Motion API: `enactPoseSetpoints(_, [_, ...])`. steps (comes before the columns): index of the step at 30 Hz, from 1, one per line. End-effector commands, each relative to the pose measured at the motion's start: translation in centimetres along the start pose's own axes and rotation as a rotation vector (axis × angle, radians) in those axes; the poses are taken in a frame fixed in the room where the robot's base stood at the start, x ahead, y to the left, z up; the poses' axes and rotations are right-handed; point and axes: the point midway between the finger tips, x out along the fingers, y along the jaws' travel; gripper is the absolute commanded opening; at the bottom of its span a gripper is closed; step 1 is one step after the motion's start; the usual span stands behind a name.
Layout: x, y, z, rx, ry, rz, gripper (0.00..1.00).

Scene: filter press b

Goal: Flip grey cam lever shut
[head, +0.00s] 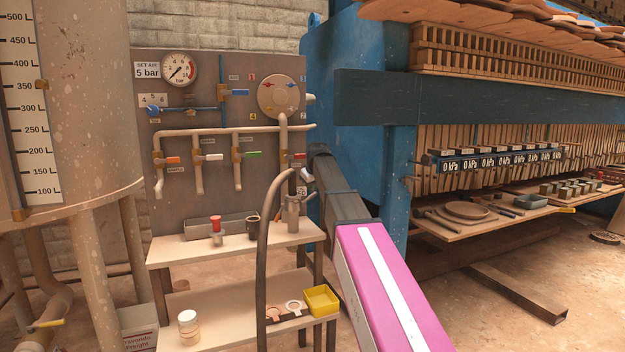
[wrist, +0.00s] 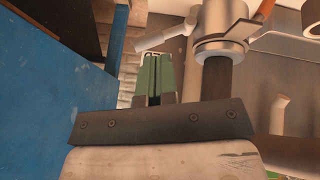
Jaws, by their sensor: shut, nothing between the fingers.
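My gripper (wrist: 154,72) has green finger pads, is shut and empty, and shows just below the lever, left of the coupling. I cannot tell whether it touches the lever. In the head view the coupling area (head: 294,183) is small, beside the end of my arm. My fingertips are hard to make out there.
A red-handled valve (head: 297,157) sits above the coupling, by the grey panel (head: 207,95). The blue press frame (head: 350,90) stands close on the right. The thick hose (head: 265,250) hangs in front of the bench (head: 185,247), which holds a grey cylinder (head: 293,215).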

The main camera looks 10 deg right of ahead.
Motion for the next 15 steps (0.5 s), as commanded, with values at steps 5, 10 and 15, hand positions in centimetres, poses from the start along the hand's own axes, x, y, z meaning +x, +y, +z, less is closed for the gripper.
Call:
enactPoseSetpoints(5, [1.9, 0.8, -0.1, 0.001, 0.001, 0.000, 0.00])
enactPoseSetpoints(10, [2.7, 1.1, -0.1, 0.001, 0.000, 0.000, 0.00])
enactPoseSetpoints(15, [2.7, 1.1, 0.0, 0.000, 0.001, 0.000, 0.00])
